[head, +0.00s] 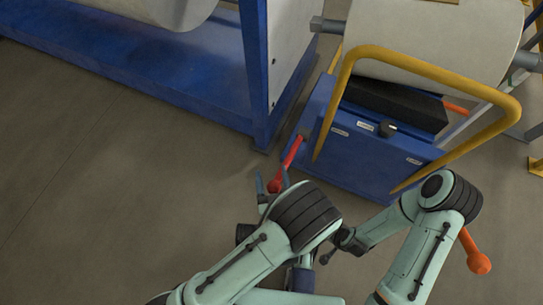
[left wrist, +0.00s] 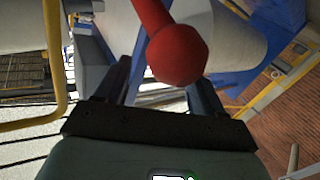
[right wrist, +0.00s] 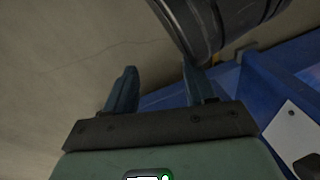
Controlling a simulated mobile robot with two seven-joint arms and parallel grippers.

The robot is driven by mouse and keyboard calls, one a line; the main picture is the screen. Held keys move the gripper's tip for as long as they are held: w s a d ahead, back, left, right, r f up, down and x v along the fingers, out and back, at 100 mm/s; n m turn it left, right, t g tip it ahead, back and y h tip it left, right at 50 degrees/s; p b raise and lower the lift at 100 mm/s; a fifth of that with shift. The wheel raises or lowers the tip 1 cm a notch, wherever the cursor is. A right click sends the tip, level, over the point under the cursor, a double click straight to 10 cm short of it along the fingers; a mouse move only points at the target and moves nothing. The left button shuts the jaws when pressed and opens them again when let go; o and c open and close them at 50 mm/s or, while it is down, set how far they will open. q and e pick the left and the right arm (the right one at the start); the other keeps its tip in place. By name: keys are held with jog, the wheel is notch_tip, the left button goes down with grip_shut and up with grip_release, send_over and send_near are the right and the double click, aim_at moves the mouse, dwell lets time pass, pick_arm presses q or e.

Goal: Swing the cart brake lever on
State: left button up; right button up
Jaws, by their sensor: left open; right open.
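The blue cart (head: 350,155) has a red lever (head: 291,153) on its left side, ending in a red ball knob (head: 274,186). My left gripper (head: 271,184) is open, with a finger on either side of the knob in the head view. In the left wrist view the red knob (left wrist: 178,54) shows large between the open fingers (left wrist: 160,85); I cannot tell whether they touch it. My right gripper (right wrist: 158,85) is open and empty, beside the cart's blue body (right wrist: 275,85) in the right wrist view.
A yellow handle (head: 435,70) loops over the cart, below a large pale roll (head: 435,40). A blue machine frame (head: 256,75) stands close left of the lever. An orange ball-ended lever (head: 478,262) shows beside my right arm. The floor (head: 110,190) at left is clear.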

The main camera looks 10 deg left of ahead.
pick_arm(q)
notch_tip(320, 180, up, 5)
jog(key=shift+r+p, duration=0.1)
jog(key=shift+p, duration=0.65)
notch_tip(320, 180, up, 12)
jog(key=p, duration=0.4)
pick_arm(e)
jog(key=s+a+r+g+y, duration=0.1)
jog(key=s+a+r, duration=0.3)
jog(key=r, duration=0.4)
jog(key=shift+s+a+n+g, duration=0.2)
jog(key=shift+s+n+g, duration=0.2)
jog(key=shift+s, duration=0.4)
